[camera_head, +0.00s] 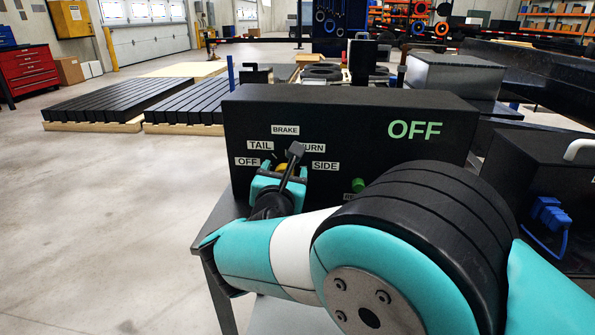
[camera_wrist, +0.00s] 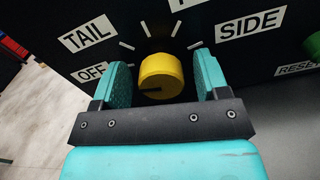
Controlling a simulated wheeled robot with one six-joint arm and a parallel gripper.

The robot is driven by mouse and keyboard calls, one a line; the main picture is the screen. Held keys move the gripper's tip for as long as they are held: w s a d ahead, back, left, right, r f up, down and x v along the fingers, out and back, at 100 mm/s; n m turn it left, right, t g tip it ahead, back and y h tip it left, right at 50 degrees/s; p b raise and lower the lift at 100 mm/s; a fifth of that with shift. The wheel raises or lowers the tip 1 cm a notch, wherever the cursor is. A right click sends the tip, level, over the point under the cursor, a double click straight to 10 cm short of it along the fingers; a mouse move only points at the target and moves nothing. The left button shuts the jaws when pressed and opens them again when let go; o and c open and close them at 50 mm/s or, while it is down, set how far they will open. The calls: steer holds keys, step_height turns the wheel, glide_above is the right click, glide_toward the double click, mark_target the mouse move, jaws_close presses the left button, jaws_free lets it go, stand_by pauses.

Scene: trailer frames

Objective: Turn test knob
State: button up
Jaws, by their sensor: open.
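The black test box (camera_head: 330,115) has labels OFF, TAIL, BRAKE, TURN and SIDE around a yellow knob (camera_head: 282,167). A green "OFF" reads on its upper right face. In the wrist view the yellow knob (camera_wrist: 161,76) sits between the two teal fingers of my gripper (camera_wrist: 162,88). A gap shows between the knob and each finger. A dark mark on the knob points left, toward the OFF label (camera_wrist: 91,73). In the head view my gripper (camera_head: 280,178) is at the box face, and my arm partly hides the knob and the lower face.
A green button (camera_head: 358,185) with a RESET label is on the box, right of the knob; it also shows in the wrist view (camera_wrist: 312,45). A black case (camera_head: 540,180) with a blue plug (camera_head: 550,214) stands at the right. Open floor lies left.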

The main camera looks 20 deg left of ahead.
steer(key=shift+w, duration=0.1)
steer(key=c, duration=0.9)
steer(key=shift+m, duration=0.3)
steer(key=m, duration=0.3)
steer(key=shift+d, duration=0.1)
steer(key=shift+f+m+b, duration=0.1)
steer(key=shift+m+b, duration=0.35)
steer(key=shift+m, duration=1.65)
steer(key=o, duration=0.9)
